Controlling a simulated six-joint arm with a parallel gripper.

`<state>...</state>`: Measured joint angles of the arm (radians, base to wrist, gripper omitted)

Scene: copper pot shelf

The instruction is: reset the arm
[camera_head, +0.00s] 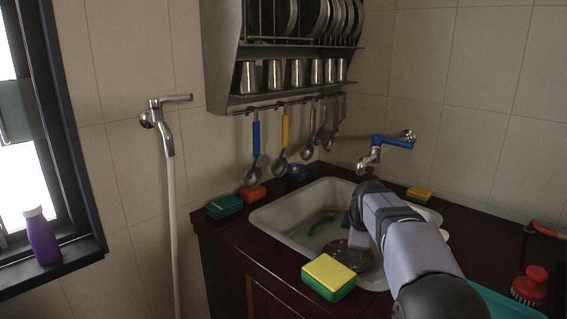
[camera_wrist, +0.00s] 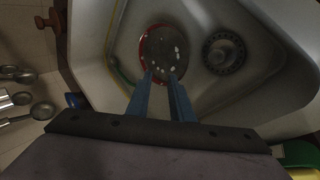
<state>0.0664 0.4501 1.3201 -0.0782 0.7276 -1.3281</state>
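My gripper (camera_wrist: 162,76) shows in the wrist view as two blue fingers with a gap between them, open and holding nothing that I can see. Its tips overlap the near edge of a dark round plate (camera_wrist: 165,48) with a red rim and pale specks; I cannot tell if they touch it. The plate lies in the sink (camera_wrist: 96,62). In the head view my arm reaches from the lower right over the sink (camera_head: 268,217), and the fingers are hard to make out. The plate (camera_head: 362,262) is partly hidden there by my arm.
A yellow-green sponge (camera_head: 328,274) lies at the sink's front edge. A blue-handled tap (camera_head: 385,141) juts over the sink. Ladles, including a yellow-handled one (camera_head: 284,128), hang under the metal rack (camera_head: 222,70). A red brush (camera_head: 530,283) stands at the right. A drain (camera_wrist: 223,53) shows beside the plate.

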